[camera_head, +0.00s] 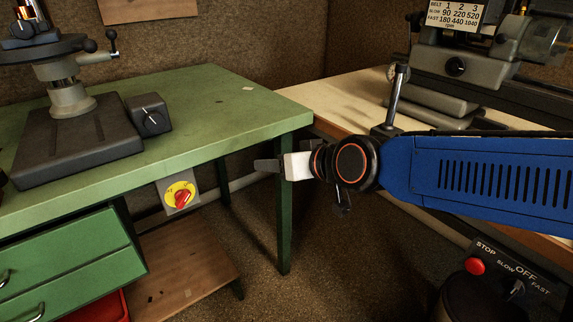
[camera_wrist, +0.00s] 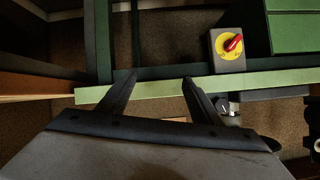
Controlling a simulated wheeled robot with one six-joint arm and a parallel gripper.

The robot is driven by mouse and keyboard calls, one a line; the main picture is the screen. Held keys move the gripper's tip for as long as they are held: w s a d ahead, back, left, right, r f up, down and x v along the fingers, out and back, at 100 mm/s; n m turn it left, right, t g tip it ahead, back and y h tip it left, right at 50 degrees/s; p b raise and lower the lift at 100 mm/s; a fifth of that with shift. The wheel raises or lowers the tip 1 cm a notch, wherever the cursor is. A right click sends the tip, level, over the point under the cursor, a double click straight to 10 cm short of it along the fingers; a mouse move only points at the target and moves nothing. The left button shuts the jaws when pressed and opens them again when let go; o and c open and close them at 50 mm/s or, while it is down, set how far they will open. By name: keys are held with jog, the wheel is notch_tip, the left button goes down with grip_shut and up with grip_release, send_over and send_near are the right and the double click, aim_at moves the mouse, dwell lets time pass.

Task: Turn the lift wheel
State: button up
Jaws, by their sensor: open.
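No part is clearly recognisable as the lift wheel. A bench machine (camera_head: 75,143) with a dark base and short column stands on the green bench at the left of the head view. The machine's upper part is cut off by the frame. My gripper (camera_head: 268,166) points left, in front of the green bench's right end, well apart from the machine. In the wrist view my gripper (camera_wrist: 158,80) has its fingers spread, with nothing between them.
The green bench (camera_head: 225,100) has a red-and-yellow switch (camera_head: 180,196) on its front, also in the wrist view (camera_wrist: 229,43). A black control box (camera_head: 148,114) sits beside the machine. A lathe (camera_head: 450,65) stands on the pale bench (camera_head: 345,95). A speed-switch panel (camera_head: 510,275) is lower right.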

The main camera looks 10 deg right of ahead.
jog(key=shift+s+d+f+h, duration=0.15)
jog(key=shift+d+f, duration=0.1)
jog(key=shift+d, duration=0.3)
jog(key=shift+d+f+h, duration=0.15)
jog(key=shift+d+f, duration=0.1)
jog(key=shift+d, duration=0.25)
